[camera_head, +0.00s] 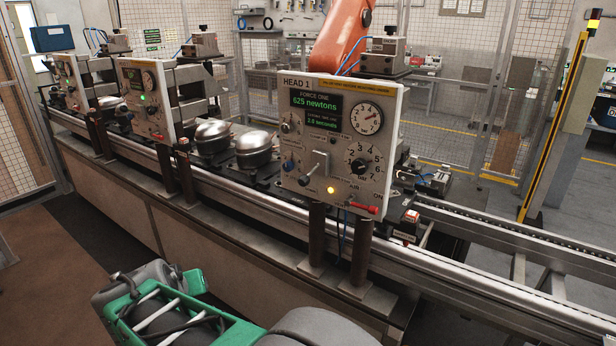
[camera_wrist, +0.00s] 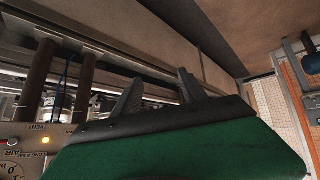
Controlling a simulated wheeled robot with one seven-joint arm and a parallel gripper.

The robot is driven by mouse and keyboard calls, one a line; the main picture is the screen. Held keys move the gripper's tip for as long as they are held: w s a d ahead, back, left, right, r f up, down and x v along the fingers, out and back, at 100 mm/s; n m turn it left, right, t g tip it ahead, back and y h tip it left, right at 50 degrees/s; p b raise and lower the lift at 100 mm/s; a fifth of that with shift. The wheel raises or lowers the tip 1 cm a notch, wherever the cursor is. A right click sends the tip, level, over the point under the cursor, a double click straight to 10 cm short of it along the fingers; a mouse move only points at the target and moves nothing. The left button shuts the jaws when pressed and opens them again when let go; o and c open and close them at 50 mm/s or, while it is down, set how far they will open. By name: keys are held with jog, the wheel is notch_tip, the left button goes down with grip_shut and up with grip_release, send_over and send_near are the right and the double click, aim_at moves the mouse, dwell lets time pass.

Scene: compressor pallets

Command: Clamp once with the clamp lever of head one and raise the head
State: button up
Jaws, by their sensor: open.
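The head 1 panel (camera_head: 342,140) stands on two dark posts over the conveyor; its green display reads 625 newtons. The clamp lever (camera_head: 315,170) sits on a grey plate at the panel's lower left, its dark knob pointing down and left. An amber lamp (camera_head: 330,189) is lit below it. My gripper (camera_wrist: 160,75) is open and empty in the wrist view, its two dark fingers apart. A corner of the panel (camera_wrist: 22,150) shows at lower left there, beside the gripper and not between the fingers. The fingers cannot be made out in the head view.
A red-handled air valve (camera_head: 362,208) sticks out at the panel's lower right. Silver compressors (camera_head: 253,147) stand on the line left of head 1. Another head panel (camera_head: 143,98) is farther left. The steel bench front (camera_head: 190,225) lies between my arm and the conveyor.

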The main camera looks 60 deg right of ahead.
jog(key=s+d+r+m+g+h, duration=0.1)
jog(key=s+d+r+m+h, duration=0.1)
jog(key=d, duration=0.4)
jog(key=s+d+r+m+g+h, duration=0.1)
jog(key=s+d+r+m+h, duration=0.1)
jog(key=d, duration=0.4)
jog(key=m+g+h+p, duration=0.2)
jog(key=m+g+h, duration=0.15)
jog(key=h, duration=0.35)
send_near(302, 182)
jog(key=shift+n, duration=0.35)
jog(key=d, duration=0.4)
jog(key=shift+d+f, duration=0.1)
jog(key=shift+d, duration=0.1)
jog(key=d+p, duration=0.1)
jog(key=d, duration=0.5)
jog(key=shift+s+p, duration=0.1)
jog(key=shift+p, duration=0.3)
jog(key=shift+d, duration=0.55)
jog(key=shift+c, duration=0.4)
grip_shut()
